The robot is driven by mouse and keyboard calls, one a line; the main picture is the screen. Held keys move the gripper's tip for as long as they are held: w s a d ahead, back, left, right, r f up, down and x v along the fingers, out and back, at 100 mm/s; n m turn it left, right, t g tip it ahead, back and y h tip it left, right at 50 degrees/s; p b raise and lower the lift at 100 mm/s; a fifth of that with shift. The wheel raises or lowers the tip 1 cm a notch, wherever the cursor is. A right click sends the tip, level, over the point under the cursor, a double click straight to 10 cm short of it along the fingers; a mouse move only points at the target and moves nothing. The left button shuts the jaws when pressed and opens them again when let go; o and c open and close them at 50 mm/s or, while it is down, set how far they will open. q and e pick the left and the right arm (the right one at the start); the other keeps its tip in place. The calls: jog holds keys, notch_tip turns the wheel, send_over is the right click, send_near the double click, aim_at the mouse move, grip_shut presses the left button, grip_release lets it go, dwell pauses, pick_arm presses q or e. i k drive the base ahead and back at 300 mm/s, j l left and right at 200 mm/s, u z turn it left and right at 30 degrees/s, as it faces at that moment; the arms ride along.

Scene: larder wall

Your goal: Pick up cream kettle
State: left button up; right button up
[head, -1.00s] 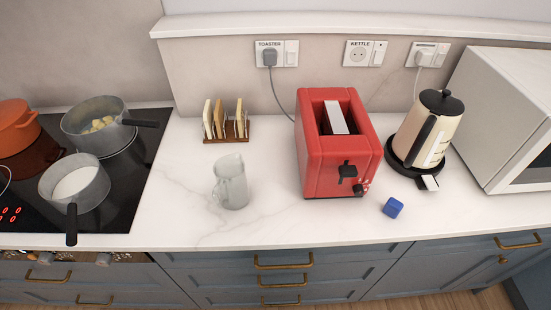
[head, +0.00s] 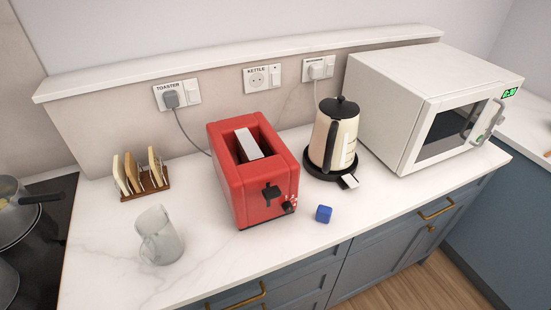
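The cream kettle (head: 324,139) stands upright on its round black base (head: 317,171), between the red toaster and the microwave. A small light-coloured switch tab sticks out at the front of the base. Neither of my grippers is in the head view, and nothing touches the kettle.
The red toaster (head: 228,159) stands close on the kettle's left, the white microwave (head: 393,108) close on its right. A glass jug (head: 160,240) and toast rack (head: 146,181) are further left. The counter's front edge is near.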

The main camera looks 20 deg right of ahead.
aim_at(332, 146)
jog(key=l+u, duration=0.2)
jog(key=l, duration=0.25)
jog(key=k+l+u, duration=0.2)
jog(key=l, duration=0.2)
jog(key=l+u, duration=0.2)
jog(key=l, duration=0.25)
